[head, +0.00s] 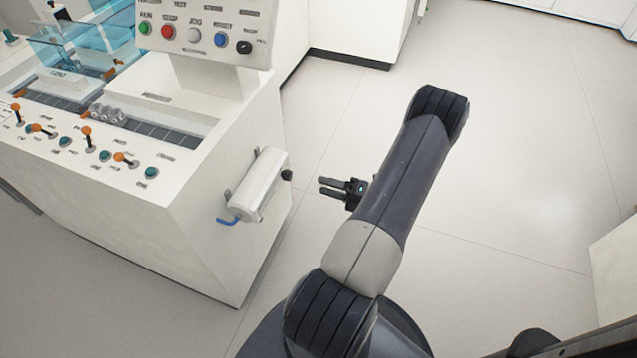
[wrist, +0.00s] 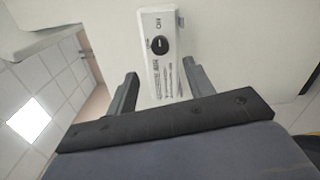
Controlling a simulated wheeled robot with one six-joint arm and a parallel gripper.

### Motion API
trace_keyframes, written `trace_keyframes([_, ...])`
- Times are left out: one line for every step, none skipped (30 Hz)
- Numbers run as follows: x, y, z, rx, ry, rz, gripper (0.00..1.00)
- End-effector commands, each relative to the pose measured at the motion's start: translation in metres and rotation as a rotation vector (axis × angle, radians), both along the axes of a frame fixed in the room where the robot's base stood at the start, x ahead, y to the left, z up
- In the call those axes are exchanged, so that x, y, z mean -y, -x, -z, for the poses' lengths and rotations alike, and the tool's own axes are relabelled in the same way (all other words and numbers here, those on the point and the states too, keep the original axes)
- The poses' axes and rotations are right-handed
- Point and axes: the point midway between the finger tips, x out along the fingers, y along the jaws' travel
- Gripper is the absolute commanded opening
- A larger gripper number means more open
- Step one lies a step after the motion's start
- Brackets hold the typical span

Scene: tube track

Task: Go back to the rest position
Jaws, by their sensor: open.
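My gripper (head: 332,187) is open and empty in the head view. Its two dark fingers point left toward the side of the white machine, with a gap between them and it. In the wrist view my gripper (wrist: 157,82) shows its two fingers spread apart with nothing between them. Beyond them is a white box (wrist: 160,52) with a black round knob and printed labels. In the head view a white box-like unit (head: 258,185) with a dark knob and a blue hose end is mounted on the machine's side.
The white machine (head: 190,215) fills the left, with orange-tipped levers, green buttons and a tube track on top. A control panel (head: 205,30) with coloured buttons stands above it. Open floor (head: 520,170) lies to the right. A white cabinet edge (head: 615,265) is at the far right.

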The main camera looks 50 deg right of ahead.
Motion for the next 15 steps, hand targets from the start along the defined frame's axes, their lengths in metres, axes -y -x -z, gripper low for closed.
trace_keyframes([0.0006,0.0015,0.0001,0.0,0.0,0.0,0.5])
trace_keyframes([0.0007,0.0018,0.0001,0.0,0.0,0.0,0.5])
trace_keyframes([0.0006,0.002,0.0001,0.0,0.0,-0.001,0.5])
trace_keyframes([0.0006,0.002,0.0001,0.0,0.0,-0.001,0.5])
trace_keyframes([0.0006,0.0019,0.0001,0.0,0.0,-0.001,0.5])
trace_keyframes([0.0005,0.0019,0.0002,0.0,0.0,-0.001,0.5])
trace_keyframes([0.0006,0.0018,0.0001,0.0,0.0,-0.001,0.5])
trace_keyframes([0.0005,0.0017,0.0001,0.0,0.0,-0.001,0.5])
trace_keyframes([0.0005,0.0017,0.0001,0.0,0.0,-0.001,0.5])
trace_keyframes([0.0004,0.0015,0.0001,0.0,0.0,-0.001,0.5])
trace_keyframes([0.0001,0.001,0.0002,0.0,0.0,-0.001,0.5])
trace_keyframes([-0.0003,-0.0001,0.0003,0.0,0.0,-0.001,0.5])
trace_keyframes([-0.0009,-0.0015,0.0003,0.0,0.0,-0.002,0.5])
trace_keyframes([-0.0018,-0.0034,0.0003,-0.001,0.0,-0.003,0.5])
trace_keyframes([-0.0035,-0.0067,0.0003,-0.001,-0.001,-0.004,0.5])
